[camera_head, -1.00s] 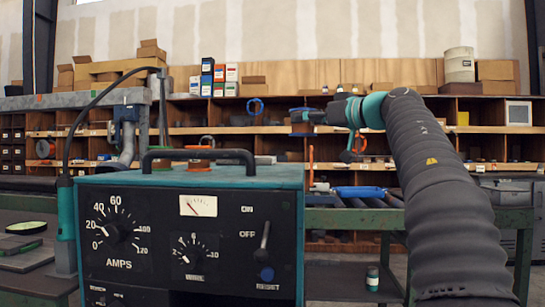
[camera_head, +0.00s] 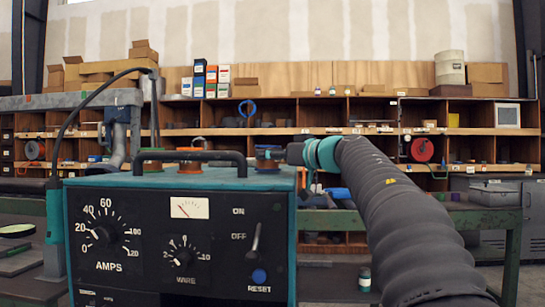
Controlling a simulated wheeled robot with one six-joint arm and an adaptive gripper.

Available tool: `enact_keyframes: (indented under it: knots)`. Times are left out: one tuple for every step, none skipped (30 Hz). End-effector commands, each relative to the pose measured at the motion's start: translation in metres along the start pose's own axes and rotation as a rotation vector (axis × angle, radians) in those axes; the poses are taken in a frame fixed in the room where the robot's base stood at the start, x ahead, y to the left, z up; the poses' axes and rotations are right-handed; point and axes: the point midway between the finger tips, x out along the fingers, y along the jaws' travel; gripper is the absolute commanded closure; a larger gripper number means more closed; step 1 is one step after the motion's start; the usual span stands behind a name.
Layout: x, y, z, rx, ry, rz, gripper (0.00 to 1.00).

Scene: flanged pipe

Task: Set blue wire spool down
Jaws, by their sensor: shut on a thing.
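The blue wire spool (camera_head: 268,154) has blue flanges and a copper-coloured winding. It is upright at the right back of the top of the teal-edged welding machine (camera_head: 180,240). From this view I cannot tell whether its base rests on the machine or hangs just above it. My gripper (camera_head: 286,154) comes in from the right and is shut on the spool. Its fingertips are small and partly hidden at the spool's right side. An orange spool (camera_head: 190,163) stands further left on the machine top, behind the black handle.
The black handle (camera_head: 190,155) rises along the front of the machine top. Another small spool (camera_head: 152,163) stands at the left. A green-framed bench (camera_head: 340,219) is behind to the right. Shelves with boxes line the back wall.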

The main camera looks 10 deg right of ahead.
Motion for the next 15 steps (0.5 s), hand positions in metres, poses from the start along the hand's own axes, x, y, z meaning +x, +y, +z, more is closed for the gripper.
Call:
enact_keyframes:
  knots:
    - [-0.0009, -0.0009, -0.0003, -0.002, 0.003, 0.0, 1.0]
    - [-0.0009, -0.0008, 0.0007, -0.002, 0.003, 0.001, 1.0]
    - [-0.0008, -0.0007, 0.0013, -0.002, 0.003, 0.001, 1.0]
    - [-0.0008, -0.0007, 0.0014, -0.003, 0.003, 0.001, 1.0]
    - [-0.0008, -0.0007, 0.0014, -0.003, 0.003, 0.001, 1.0]
    - [-0.0007, -0.0006, 0.0013, -0.003, 0.003, 0.0, 1.0]
    - [-0.0007, -0.0006, 0.0013, -0.003, 0.003, 0.0, 1.0]
    - [-0.0007, -0.0006, 0.0012, -0.003, 0.003, 0.0, 1.0]
    - [-0.0007, -0.0006, 0.0012, -0.003, 0.003, 0.0, 1.0]
    - [-0.0007, -0.0006, 0.0014, -0.003, 0.003, 0.0, 1.0]
    - [-0.0007, -0.0006, 0.0019, -0.002, 0.003, 0.0, 1.0]
    - [-0.0007, -0.0006, 0.0028, -0.002, 0.003, 0.0, 1.0]
    - [-0.0007, -0.0006, 0.0035, -0.002, 0.003, 0.0, 1.0]
    - [-0.0007, -0.0006, 0.0041, -0.002, 0.003, 0.0, 1.0]
    - [-0.0001, 0.0, 0.0057, -0.001, 0.0, 0.0, 0.34]
